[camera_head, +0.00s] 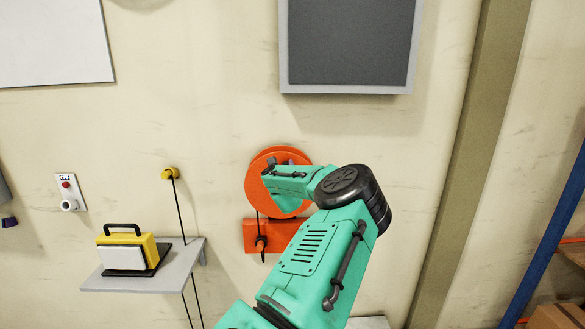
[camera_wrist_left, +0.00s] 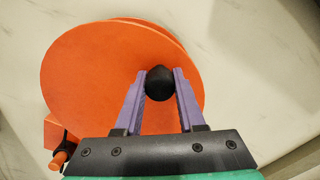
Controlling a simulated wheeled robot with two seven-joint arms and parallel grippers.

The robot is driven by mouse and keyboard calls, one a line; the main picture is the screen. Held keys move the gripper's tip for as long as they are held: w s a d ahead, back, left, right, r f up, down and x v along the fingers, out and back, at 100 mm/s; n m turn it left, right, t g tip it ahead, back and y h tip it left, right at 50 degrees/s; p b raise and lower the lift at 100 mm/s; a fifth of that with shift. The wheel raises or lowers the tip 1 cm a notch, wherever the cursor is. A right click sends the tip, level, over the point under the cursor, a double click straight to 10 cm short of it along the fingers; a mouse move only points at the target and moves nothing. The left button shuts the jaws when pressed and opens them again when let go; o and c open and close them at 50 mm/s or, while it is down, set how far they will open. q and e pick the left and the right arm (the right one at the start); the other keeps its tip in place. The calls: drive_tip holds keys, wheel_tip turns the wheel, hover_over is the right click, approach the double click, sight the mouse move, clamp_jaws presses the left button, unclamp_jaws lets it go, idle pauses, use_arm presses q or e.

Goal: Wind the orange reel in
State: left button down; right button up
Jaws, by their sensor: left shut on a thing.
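The orange reel (camera_head: 262,165) is a round disc mounted on the wall above an orange bracket (camera_head: 253,236). A dark cord runs down from its left side. In the left wrist view the reel (camera_wrist_left: 85,80) fills the left and middle, with a black round knob (camera_wrist_left: 159,83) near its right part. My left gripper (camera_wrist_left: 160,88) has its purple fingers on either side of the knob and is shut on it. In the head view my green arm covers much of the reel, and the knob is hidden. My right gripper is not in view.
A small switch plate (camera_head: 65,188) is further left. A grey-framed panel (camera_head: 350,40) hangs above the reel.

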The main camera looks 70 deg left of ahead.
use_arm(q)
drive_tip(key=shift+s+a+n, duration=0.25)
drive_tip(key=shift+s+n, duration=0.6)
drive_tip(key=shift+n, duration=0.25)
drive_tip(key=c, duration=0.5)
unclamp_jaws()
drive_tip(key=b+v, duration=0.4)
drive_tip(key=v, duration=1)
drive_tip(key=shift+d, duration=0.3)
drive_tip(key=shift+s+a, duration=0.1)
